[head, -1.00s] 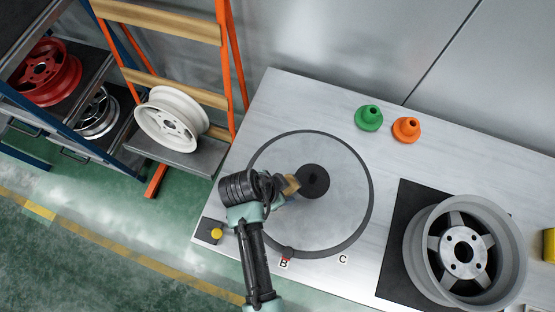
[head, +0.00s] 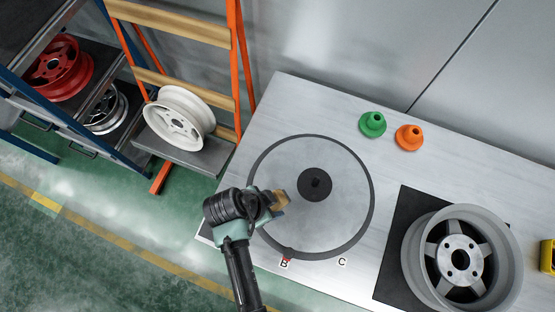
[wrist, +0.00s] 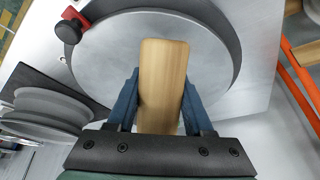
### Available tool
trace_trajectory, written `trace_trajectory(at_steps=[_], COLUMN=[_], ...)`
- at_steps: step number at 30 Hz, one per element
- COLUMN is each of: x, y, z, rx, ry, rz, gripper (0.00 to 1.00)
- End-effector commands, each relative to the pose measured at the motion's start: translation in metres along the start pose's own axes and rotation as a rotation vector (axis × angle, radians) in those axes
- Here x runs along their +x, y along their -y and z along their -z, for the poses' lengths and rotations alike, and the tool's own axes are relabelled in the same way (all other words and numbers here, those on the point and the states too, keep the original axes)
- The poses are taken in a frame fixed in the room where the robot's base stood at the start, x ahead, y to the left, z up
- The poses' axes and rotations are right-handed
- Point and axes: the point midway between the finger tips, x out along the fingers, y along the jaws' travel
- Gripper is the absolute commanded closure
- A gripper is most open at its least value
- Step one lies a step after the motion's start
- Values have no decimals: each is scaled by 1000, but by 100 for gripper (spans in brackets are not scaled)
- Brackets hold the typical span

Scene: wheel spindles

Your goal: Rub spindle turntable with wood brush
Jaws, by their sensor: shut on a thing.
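The spindle turntable (head: 335,222) is a grey disc with a dark rim and a black hub (head: 315,184), set on the light bench. It also shows in the wrist view (wrist: 105,60). The wood brush (head: 282,199) has a plain wooden back and shows in the wrist view (wrist: 163,85) between two blue fingers. My gripper (wrist: 162,100) is shut on the brush. In the head view it is over the left part of the disc. The brush's underside is hidden, so I cannot tell whether it touches the disc.
A grey wheel (head: 497,245) lies on a black mat (head: 392,262) at the right. Green (head: 372,124) and orange (head: 409,137) cones stand behind the disc. A white wheel (head: 178,119) rests on an orange-framed stand at the left. A red clamp-like part (wrist: 72,24) sits at the disc's rim.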

Motion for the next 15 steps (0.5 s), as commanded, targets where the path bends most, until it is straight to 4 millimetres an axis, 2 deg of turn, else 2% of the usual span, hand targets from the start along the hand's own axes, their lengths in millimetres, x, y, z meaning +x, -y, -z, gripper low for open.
trace_trajectory(at_steps=[9,15], x=[-12,-13], y=[3,0], z=[-23,-25], rx=[-1,-1], ry=[1,1], rz=[-1,-2], gripper=[100,100])
